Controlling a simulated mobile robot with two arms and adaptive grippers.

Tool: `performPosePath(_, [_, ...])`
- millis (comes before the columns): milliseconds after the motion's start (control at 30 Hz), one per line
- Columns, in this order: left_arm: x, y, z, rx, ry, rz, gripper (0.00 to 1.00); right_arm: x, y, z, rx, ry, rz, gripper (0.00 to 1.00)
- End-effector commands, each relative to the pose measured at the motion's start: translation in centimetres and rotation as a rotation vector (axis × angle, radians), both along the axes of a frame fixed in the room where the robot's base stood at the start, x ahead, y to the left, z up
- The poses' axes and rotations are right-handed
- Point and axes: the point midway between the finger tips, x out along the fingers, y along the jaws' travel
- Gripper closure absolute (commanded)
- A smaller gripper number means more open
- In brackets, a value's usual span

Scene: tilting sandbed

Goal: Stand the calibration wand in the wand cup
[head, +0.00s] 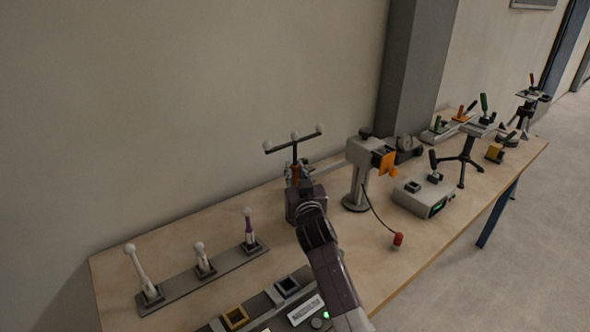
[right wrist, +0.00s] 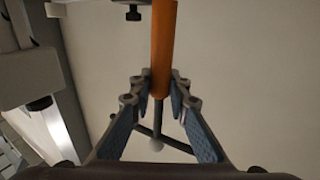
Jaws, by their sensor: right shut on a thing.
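The calibration wand (head: 292,144) is a dark T-shaped bar with pale balls at its tips and an orange handle. My right gripper (head: 294,178) is shut on the wand and holds it upright, crossbar up, at the back of the table. In the right wrist view the blue-padded fingers (right wrist: 160,88) close on the orange handle (right wrist: 163,45). I cannot tell for sure which holder is the wand cup. A yellow-rimmed square holder (head: 235,317) and a dark-blue-rimmed one (head: 287,285) stand at the front. My left gripper is not in view.
A grey stand with an orange bracket (head: 384,162) is just right of my right gripper. A rack of pale ball-topped pins (head: 203,274) is at left. A grey box (head: 424,196) and tripod (head: 463,165) stand further right.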

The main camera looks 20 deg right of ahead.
Motion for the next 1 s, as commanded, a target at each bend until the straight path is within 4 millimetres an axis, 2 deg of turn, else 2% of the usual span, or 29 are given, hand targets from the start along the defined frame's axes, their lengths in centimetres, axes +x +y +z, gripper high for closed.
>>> performPosePath(33, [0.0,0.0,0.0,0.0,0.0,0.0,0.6,0.0,0.0,0.1,0.0,-0.002,0.0,1.0])
performPosePath(67, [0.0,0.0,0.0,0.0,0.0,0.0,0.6,0.0,0.0,0.1,0.0,-0.002,0.0,0.83])
performPosePath(233, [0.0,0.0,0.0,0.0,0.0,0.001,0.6,0.0,0.0,0.1,0.0,-0.001,0.0,0.64])
performPosePath(533, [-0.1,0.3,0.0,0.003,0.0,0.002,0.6,-0.1,0.0,-0.1,0.0,0.002,0.0,0.64])
performPosePath(667, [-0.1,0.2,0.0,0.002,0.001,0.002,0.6,-0.8,0.1,-0.2,0.001,0.002,0.0,0.64])
performPosePath(767, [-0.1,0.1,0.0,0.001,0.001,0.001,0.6,-2.0,0.3,-0.2,0.002,0.001,0.001,0.64])
performPosePath(1000, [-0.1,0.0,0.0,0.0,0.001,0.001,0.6,-6.5,0.8,-0.1,0.002,0.001,0.001,0.64])
